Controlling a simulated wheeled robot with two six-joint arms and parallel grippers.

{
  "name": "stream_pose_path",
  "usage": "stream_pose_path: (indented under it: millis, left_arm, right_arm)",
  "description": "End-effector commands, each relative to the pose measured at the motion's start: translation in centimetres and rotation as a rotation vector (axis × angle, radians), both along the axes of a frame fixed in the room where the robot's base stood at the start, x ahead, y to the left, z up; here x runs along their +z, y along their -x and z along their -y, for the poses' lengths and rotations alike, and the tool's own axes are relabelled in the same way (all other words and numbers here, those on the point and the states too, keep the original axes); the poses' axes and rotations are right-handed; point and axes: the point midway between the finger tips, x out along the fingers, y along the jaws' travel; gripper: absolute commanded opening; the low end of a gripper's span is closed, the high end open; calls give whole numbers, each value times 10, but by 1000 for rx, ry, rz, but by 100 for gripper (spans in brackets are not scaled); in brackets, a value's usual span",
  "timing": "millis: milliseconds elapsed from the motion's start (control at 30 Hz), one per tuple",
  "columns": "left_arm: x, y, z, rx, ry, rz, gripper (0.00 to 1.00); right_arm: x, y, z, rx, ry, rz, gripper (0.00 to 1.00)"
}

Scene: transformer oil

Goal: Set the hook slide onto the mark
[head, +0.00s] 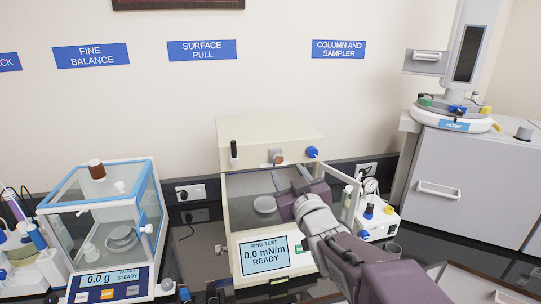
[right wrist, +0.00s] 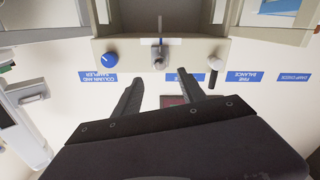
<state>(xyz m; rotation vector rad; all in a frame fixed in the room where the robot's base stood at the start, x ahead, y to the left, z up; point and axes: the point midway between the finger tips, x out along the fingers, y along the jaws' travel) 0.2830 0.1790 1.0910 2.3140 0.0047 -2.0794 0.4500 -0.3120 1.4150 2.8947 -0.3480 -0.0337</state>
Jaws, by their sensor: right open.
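The surface pull instrument (head: 270,130) is a cream housing with an open-fronted chamber below it. On its front face are a black upright handle (head: 234,152), a metal fitting with a brownish end (head: 277,157) and a blue knob (head: 312,152). The metal fitting, apparently the hook slide, also shows in the right wrist view (right wrist: 158,50), midway between blue knob and black handle. I cannot make out a mark. My right gripper (head: 288,177) is open and empty in front of the housing; its fingers (right wrist: 159,80) point toward the metal fitting, apart from it. My left gripper is not in view.
A small dish (head: 264,204) sits inside the chamber. The display (head: 264,256) reads 0.0 mN/m READY. A glass-sided balance (head: 104,220) stands to the left. A small white device (head: 378,218) and a large grey cabinet (head: 478,180) stand to the right.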

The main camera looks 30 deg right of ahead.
Motion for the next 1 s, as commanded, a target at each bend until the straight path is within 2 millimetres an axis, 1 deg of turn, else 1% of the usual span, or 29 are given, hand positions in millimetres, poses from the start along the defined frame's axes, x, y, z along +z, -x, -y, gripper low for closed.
stream_pose_path:
  millis: [67, 167, 200, 233, 267, 400, 500, 633, 867, 967, 1000]
  left_arm:
    - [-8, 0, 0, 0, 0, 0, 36]
    - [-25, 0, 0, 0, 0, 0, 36]
    - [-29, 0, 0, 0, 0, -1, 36]
    - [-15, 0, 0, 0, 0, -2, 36]
    - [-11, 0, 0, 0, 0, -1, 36]
    - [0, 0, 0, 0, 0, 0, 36]
    - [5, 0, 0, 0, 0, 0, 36]
    - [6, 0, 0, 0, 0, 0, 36]
    - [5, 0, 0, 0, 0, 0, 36]
    - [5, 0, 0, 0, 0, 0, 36]
    - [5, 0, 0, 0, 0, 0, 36]
  right_arm:
    - [-4, -5, 1, 2, 0, 1, 48]
    - [-9, -19, 4, 3, -1, 1, 48]
    - [-8, -27, 5, 3, -2, 1, 48]
    - [1, -34, 7, 4, -3, -4, 48]
    - [2, -40, 9, 4, -4, -5, 48]
    - [2, -67, 15, 4, -3, -4, 48]
    - [2, -80, 18, 2, -4, -3, 48]
    - [1, -88, 20, 3, -1, 0, 48]
    - [0, -89, 20, 3, -1, 1, 48]
    - [0, -89, 20, 3, -1, 0, 23]
    - [0, -89, 20, 3, -1, 0, 12]
